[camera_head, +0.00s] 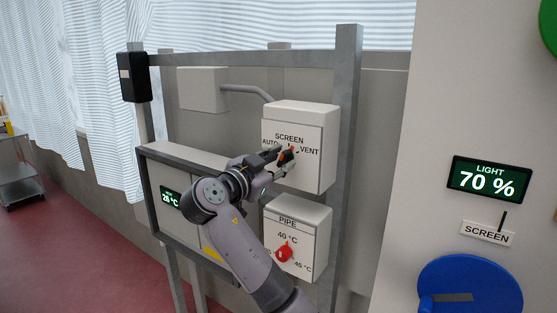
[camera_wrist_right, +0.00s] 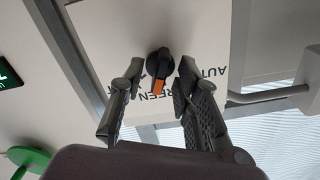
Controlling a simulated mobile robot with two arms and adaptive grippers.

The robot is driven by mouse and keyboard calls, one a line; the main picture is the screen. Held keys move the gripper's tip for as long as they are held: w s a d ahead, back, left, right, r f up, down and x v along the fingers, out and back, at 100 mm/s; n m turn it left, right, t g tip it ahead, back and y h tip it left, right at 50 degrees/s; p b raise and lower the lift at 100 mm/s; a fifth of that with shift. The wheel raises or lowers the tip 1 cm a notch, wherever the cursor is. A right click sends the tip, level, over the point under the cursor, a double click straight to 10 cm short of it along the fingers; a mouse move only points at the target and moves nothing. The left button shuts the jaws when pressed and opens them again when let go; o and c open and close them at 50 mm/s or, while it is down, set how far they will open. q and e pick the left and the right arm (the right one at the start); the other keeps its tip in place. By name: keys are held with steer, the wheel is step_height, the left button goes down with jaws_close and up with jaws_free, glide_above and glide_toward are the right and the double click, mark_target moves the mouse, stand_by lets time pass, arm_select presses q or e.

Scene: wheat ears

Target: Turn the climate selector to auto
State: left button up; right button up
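The climate selector is a black knob with an orange pointer (camera_wrist_right: 158,88) on a white box labelled AUTO, SCREEN and VENT (camera_head: 310,170). In the right wrist view, where the lettering is upside down, the pointer aims at the SCREEN label, with AUTO (camera_wrist_right: 213,72) to its right. In the head view the knob is partly hidden by my right gripper (camera_head: 281,160). My right gripper (camera_wrist_right: 161,72) is open, one finger on each side of the knob, with visible gaps. My left gripper is not in view.
Below is a white PIPE box (camera_head: 297,217) with a red knob (camera_head: 284,253). A grey cabinet with a 26 °C display (camera_head: 171,199) is behind my right arm. A metal post (camera_head: 342,150) stands right of the boxes. A LIGHT display (camera_head: 487,181) and blue disc (camera_head: 470,290) are farther right.

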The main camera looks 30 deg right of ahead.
jaws_close()
stand_by(0.3)
